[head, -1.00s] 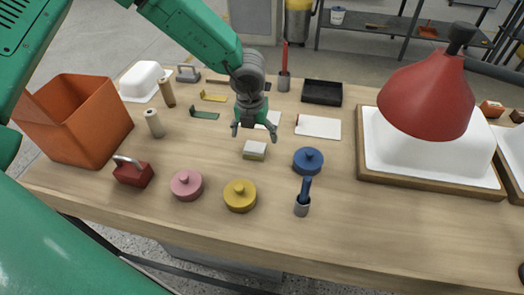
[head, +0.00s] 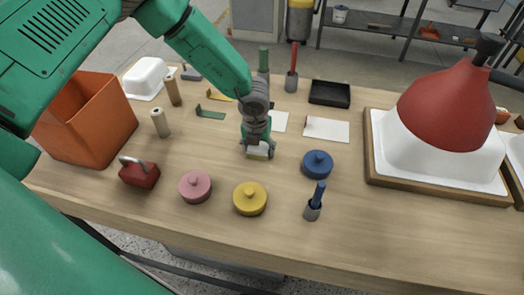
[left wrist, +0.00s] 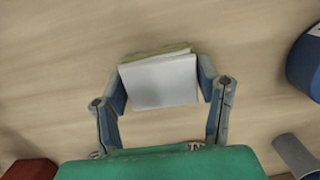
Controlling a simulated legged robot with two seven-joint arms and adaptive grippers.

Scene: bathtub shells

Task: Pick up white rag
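A small white folded piece over a yellow-green layer (head: 258,153) lies on the wooden table; it fits the white rag best. In the left wrist view its pale top (left wrist: 160,80) lies flat between my fingers. My left gripper (head: 257,152) is down around it, one finger on each side. In the left wrist view the left gripper (left wrist: 162,88) is open, its fingertips close to the piece's side edges; contact is hard to tell. My right gripper is not in view. A flat white sheet (head: 327,129) lies farther back, and another pale sheet (head: 280,121) is partly behind my gripper.
Close by stand a blue lidded pot (head: 317,164), a yellow one (head: 250,199), a pink one (head: 195,186) and a blue-handled tool in a grey cup (head: 314,203). An orange bin (head: 90,130) is at left. A red cone (head: 450,105) covers part of a white tub shell (head: 385,150).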

